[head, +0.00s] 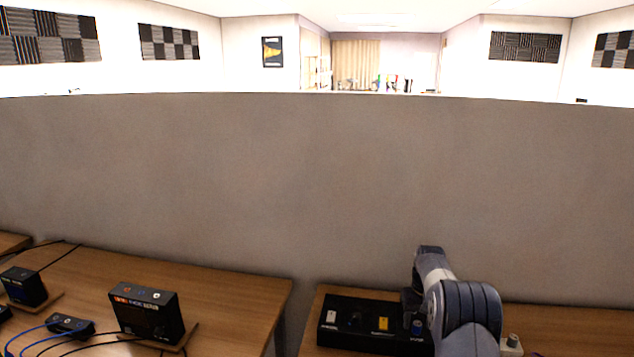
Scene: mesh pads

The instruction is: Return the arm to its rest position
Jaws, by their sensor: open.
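My arm (468,315) rises from the bottom edge at the right and bends over the right-hand table. Its far end turns down, and my gripper (410,303) shows as a small dark shape above the right part of a black box. The gripper is open; the arm hides part of it and its fingertips are hard to make out. I see nothing held in it.
The open black box (345,337) holds a white piece (331,317), a yellow piece (383,323) and a blue piece (417,328). A grey partition (300,190) stands behind the tables. The left table (225,290) carries black devices (147,315) with cables.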

